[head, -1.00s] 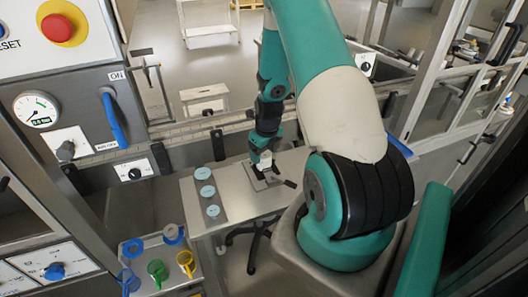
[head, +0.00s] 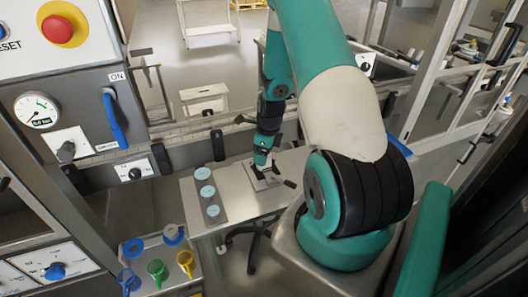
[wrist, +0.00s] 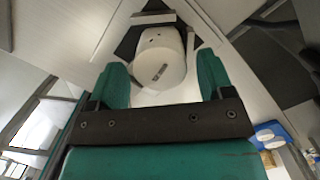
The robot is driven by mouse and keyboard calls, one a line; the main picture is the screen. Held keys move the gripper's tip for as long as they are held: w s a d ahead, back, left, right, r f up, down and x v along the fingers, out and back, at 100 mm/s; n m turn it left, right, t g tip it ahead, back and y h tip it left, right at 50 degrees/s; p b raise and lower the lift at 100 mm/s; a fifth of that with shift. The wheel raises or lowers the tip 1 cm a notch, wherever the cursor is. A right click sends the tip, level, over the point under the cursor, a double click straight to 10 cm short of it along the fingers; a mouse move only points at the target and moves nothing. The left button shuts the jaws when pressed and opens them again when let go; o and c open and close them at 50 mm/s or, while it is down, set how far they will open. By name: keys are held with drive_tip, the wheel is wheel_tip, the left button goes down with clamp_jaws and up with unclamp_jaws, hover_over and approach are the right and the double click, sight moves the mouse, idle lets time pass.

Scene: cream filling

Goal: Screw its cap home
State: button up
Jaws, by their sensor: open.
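A white round-faced piece (wrist: 160,60), which looks like a capped jar, sits in a dark holder (wrist: 128,42) in the wrist view. A small dark mark shows on its face; I cannot tell the cap from the body or how far it is screwed. My gripper (wrist: 162,72) is open, with one teal finger on each side of the white piece's near end and a gap at both. In the head view my gripper (head: 261,162) points down over a metal plate (head: 270,182) on a small steel table (head: 235,188). There it mostly hides the white piece.
Three light blue discs (head: 208,191) lie in a row on a dark strip at the table's left. Dark clamp-like parts (head: 288,183) stand beside the plate. A control panel (head: 60,100) rises at the left, with colored handles (head: 157,270) below. A rail runs behind the table.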

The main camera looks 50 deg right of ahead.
drive_tip(key=n, duration=0.5)
drive_tip(key=shift+n+y, duration=0.3)
drive_tip(key=n+g, duration=0.1)
drive_tip(key=n, duration=0.4)
drive_tip(key=shift+w+n, duration=0.1)
drive_tip(key=shift+n, duration=0.3)
drive_tip(key=shift+c, duration=0.5)
drive_tip(key=c, duration=0.7)
drive_tip(key=shift+o, duration=0.2)
drive_tip(key=shift+c, duration=0.2)
